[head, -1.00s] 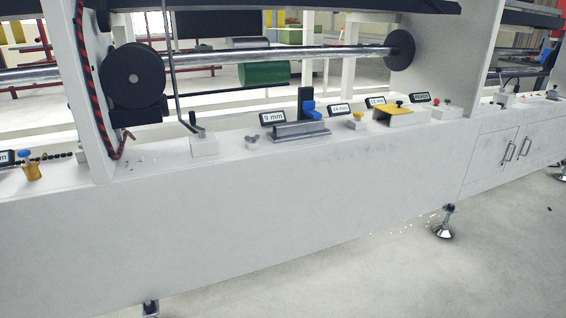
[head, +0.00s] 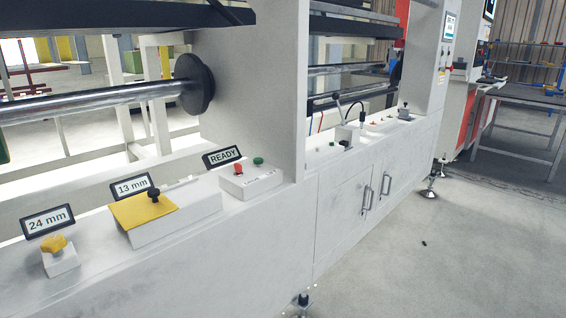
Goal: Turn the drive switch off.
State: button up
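No label in view reads drive, so I cannot tell which control is the drive switch. A small box with a red knob (head: 238,168) and a green button (head: 258,161) sits on the white ledge below the READY display (head: 222,157). Farther right, a dark knob (head: 403,106) stands on a small white block. Near it are a lever (head: 337,104) and several small red and green buttons, too small to read. My gripper is not in view.
At left are a yellow plate (head: 143,209) with a black knob, a yellow knob (head: 54,243), and displays reading 13 mm (head: 132,188) and 24 mm (head: 48,221). Below the ledge are cabinet doors (head: 345,213) with handles.

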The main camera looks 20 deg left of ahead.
aim_at(238, 167)
jog(key=i+u, duration=0.15)
jog(key=i, duration=0.35)
jog(key=i+l+u, duration=0.1)
jog(key=i, duration=0.35)
jog(key=i+l+u, duration=0.15)
jog(key=i, duration=0.35)
jog(key=i+l+u, duration=0.1)
jog(key=i, duration=0.35)
jog(key=l+u, duration=0.15)
jog(key=u, duration=3.6)
jog(key=l+z, duration=0.1)
jog(key=z, duration=1.4)
